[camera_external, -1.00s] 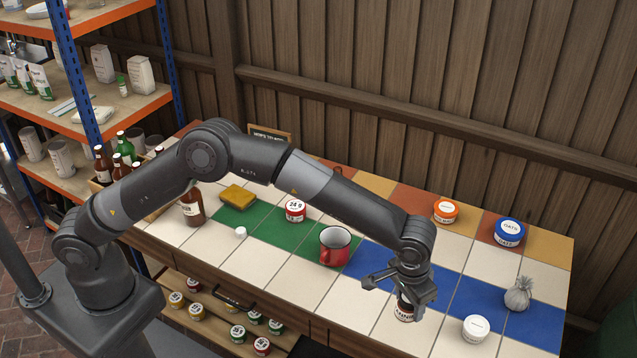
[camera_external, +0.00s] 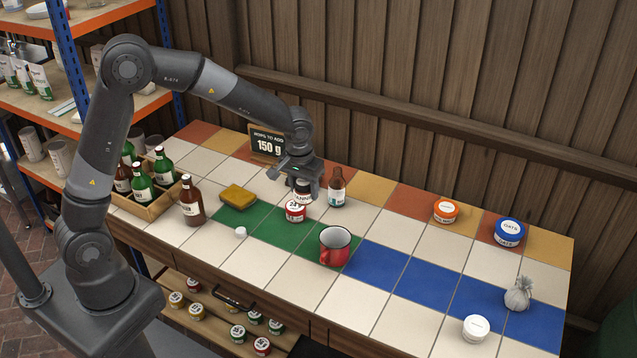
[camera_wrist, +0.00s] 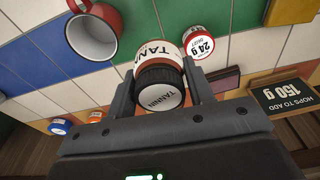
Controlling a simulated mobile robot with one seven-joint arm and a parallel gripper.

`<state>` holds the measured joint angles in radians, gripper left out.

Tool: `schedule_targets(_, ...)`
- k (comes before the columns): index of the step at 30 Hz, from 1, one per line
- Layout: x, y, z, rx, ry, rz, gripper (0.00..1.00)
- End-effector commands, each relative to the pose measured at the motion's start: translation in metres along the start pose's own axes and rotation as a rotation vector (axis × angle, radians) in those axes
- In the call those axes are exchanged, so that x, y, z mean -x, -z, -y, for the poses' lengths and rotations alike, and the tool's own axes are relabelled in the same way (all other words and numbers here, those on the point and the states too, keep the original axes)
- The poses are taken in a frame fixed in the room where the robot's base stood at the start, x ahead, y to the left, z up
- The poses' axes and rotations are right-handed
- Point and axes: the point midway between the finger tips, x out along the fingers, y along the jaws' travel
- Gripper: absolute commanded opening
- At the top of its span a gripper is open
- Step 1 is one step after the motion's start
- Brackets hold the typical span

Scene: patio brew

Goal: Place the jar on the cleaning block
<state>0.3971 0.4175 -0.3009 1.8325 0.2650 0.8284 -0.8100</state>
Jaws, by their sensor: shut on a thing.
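My gripper (camera_external: 300,180) is shut on a jar (camera_external: 303,190) with a dark lid and a label reading "TANN…". In the wrist view the jar (camera_wrist: 158,78) sits between the two fingers. In the external view it is held above the tiled table, close to the red "24 g" tin (camera_external: 295,211) and partly hidden by the gripper. The yellow-brown cleaning block (camera_external: 238,196) lies on the green tiles to the left of the gripper. A corner of the block shows at the top right of the wrist view (camera_wrist: 291,9).
A red mug (camera_external: 336,248) stands right of the tin, and a brown bottle (camera_external: 337,188) stands beside the gripper. A sign (camera_external: 266,143) reading "150 g" is behind. Another brown bottle (camera_external: 192,204) and a bottle crate (camera_external: 160,203) are at left. A small white lid (camera_external: 240,232) lies in front.

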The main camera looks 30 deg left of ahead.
Motion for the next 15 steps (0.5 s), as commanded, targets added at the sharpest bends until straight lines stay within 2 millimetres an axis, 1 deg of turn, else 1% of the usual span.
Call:
schedule_targets(1, 0.002, 0.001, 0.029, 0.046, 0.007, -0.001, 0.22)
schedule_targets(2, 0.002, 0.000, 0.044, 0.071, 0.009, -0.001, 0.22)
schedule_targets(3, 0.002, -0.002, 0.064, 0.103, 0.014, -0.001, 0.22)
schedule_targets(6, 0.001, -0.009, 0.107, 0.175, 0.022, 0.000, 0.22)
schedule_targets(9, 0.001, -0.017, 0.140, 0.234, 0.028, 0.000, 0.22)
schedule_targets(10, 0.001, -0.019, 0.148, 0.249, 0.030, 0.000, 0.22)
schedule_targets(12, 0.001, -0.024, 0.162, 0.275, 0.032, -0.001, 0.22)
schedule_targets(15, -0.001, -0.029, 0.174, 0.299, 0.034, 0.001, 0.22)
